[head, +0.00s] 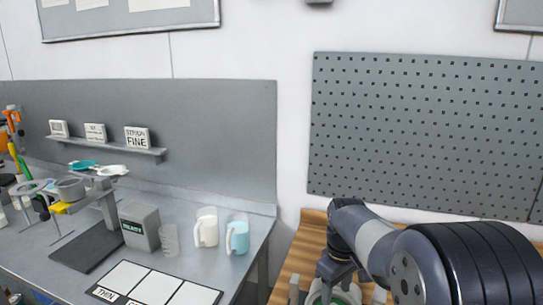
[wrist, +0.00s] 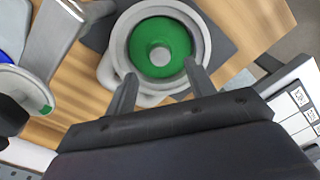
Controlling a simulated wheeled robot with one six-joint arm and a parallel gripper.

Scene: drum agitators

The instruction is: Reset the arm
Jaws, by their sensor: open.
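My gripper (wrist: 159,82) is open in the wrist view, its two dark fingers spread and pointing toward a grey round vessel (wrist: 119,52) with a green inside and a pale knob at its centre. The fingertips lie over the near rim of the vessel in the picture; I cannot tell whether they touch it. Nothing shows between the fingers apart from the vessel behind them. In the head view my arm (head: 400,250) reaches in at the lower right, bent down over the wooden table (head: 290,268).
The grey bench (head: 190,262) at left holds a stand (head: 97,240), a READY box (head: 140,228), a clear beaker (head: 169,240), a white jug (head: 206,228) and a blue-filled jug (head: 238,236). A pegboard (head: 420,130) hangs behind my arm. A grey stand (wrist: 52,35) is beside the vessel.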

